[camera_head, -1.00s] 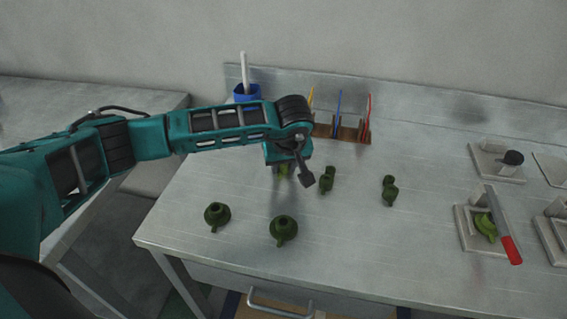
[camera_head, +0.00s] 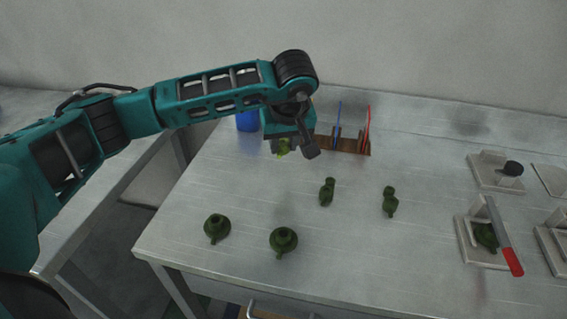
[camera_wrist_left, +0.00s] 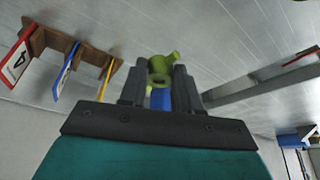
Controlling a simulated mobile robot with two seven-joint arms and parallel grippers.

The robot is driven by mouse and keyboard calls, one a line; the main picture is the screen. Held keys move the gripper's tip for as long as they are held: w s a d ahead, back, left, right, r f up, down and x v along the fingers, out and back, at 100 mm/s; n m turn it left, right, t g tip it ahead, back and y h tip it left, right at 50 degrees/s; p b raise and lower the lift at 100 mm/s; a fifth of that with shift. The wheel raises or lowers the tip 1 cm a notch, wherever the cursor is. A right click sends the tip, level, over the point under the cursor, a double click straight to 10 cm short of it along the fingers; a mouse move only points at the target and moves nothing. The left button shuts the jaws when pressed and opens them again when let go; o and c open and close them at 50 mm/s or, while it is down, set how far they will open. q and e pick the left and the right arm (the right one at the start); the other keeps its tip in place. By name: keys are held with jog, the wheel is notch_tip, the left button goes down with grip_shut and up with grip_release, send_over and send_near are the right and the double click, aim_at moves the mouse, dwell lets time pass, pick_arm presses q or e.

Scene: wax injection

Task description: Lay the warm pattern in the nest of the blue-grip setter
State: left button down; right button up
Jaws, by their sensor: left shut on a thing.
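My left gripper (camera_head: 282,142) is shut on a light green wax pattern (camera_head: 284,149) and holds it above the back left of the bench. In the left wrist view the pattern (camera_wrist_left: 162,68) sits between the two dark fingers (camera_wrist_left: 160,80), its spout pointing up right. On the right of the bench is a pale setter (camera_head: 470,246) with a red-grip bar (camera_head: 508,250) across a darker green pattern (camera_head: 486,236). Other pale setters stand around it, partly cut by the frame edge. No blue grip shows on any of them. My right gripper is out of view.
Several dark green patterns, such as one at front left (camera_head: 217,228), stand on the bench. A brown rack (camera_head: 350,146) with coloured cards and a blue cup (camera_head: 247,122) are at the back.

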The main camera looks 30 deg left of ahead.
aim_at(284, 146)
pick_arm(q)
notch_tip(284, 146, up, 10)
dwell(0.3)
